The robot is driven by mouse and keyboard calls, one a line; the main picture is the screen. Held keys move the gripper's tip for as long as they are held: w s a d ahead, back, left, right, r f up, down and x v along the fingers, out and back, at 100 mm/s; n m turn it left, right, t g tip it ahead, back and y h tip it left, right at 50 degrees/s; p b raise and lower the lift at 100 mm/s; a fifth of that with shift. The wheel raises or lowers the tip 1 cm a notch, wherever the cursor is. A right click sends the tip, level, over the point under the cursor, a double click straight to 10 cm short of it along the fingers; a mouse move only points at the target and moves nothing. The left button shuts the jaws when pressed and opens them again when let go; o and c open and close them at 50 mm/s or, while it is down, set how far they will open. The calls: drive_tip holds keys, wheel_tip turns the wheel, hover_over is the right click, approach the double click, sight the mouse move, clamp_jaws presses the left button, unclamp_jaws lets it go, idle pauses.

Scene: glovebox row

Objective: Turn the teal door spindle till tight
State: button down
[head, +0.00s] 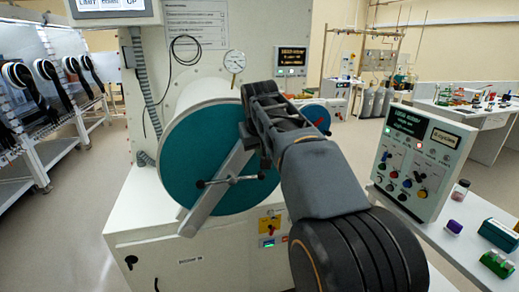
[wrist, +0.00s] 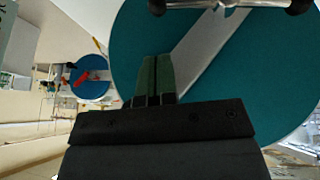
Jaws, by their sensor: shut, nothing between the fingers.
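The large round teal door (head: 180,150) closes the front of a white cylinder, with a grey bar (head: 215,195) slanting across it. The spindle (head: 233,180) sits at the bar's middle, with a thin cross handle ending in dark knobs. In the wrist view the teal door (wrist: 210,85) fills much of the picture, and the spindle handle (wrist: 235,4) shows at the top edge, partly cut off. My gripper (head: 247,90) is in front of the door's upper right, above and right of the spindle; in the wrist view its fingers (wrist: 157,60) are together and empty, apart from the handle.
A smaller blue door (head: 317,115) with a red handle is right of the teal one, partly behind my arm. A round gauge (head: 234,61) is above. A control box (head: 420,155) and small items stand on the right bench. Gloveboxes (head: 50,95) line the left; floor there is clear.

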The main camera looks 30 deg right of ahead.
sight(259, 173)
drive_tip(key=x, duration=0.9)
drive_tip(key=shift+w+d+f, duration=0.1)
drive_tip(key=shift+w+f, duration=0.05)
drive_tip(key=shift+w, duration=0.05)
